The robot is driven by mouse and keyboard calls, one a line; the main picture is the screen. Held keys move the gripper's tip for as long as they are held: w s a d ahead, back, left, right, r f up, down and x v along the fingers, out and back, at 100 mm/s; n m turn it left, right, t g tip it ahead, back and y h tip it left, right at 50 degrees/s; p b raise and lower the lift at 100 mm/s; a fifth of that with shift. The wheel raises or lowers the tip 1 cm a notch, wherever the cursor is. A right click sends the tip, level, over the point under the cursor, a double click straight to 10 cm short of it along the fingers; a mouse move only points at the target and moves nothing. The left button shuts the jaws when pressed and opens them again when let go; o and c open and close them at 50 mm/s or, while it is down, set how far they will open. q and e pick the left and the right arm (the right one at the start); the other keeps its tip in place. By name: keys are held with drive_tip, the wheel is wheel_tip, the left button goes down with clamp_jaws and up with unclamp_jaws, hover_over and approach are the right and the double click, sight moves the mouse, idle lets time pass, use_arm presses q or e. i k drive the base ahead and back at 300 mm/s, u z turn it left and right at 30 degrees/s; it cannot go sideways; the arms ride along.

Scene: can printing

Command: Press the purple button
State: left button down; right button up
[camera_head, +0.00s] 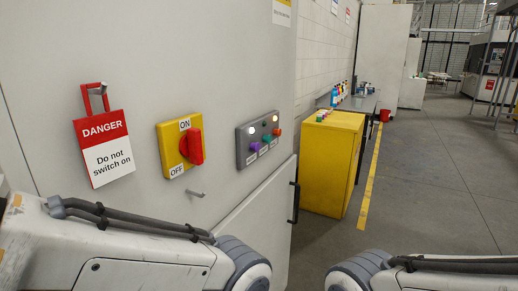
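The purple button (254,147) is the leftmost of three coloured buttons on a small grey control box (242,157) fixed to the grey cabinet front. A green button (267,139) and an orange-red button (277,132) sit to its right, with small lamps above them and white labels below. The lamp above the purple button glows white. My two arms reach in along the bottom of the view, well below the box. Neither gripper shows in the view.
A yellow rotary switch with a red handle (191,146) and a hanging red-and-white danger sign (105,150) are left of the box. A small hook (196,193) sticks out below the switch. A yellow cabinet (331,165) stands to the right. The floor (430,190) further right is clear.

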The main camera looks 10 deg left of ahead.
sight(256, 147)
drive_tip(key=z, duration=2.15)
drive_tip(key=i, duration=1.5)
drive_tip(key=u, duration=3.3)
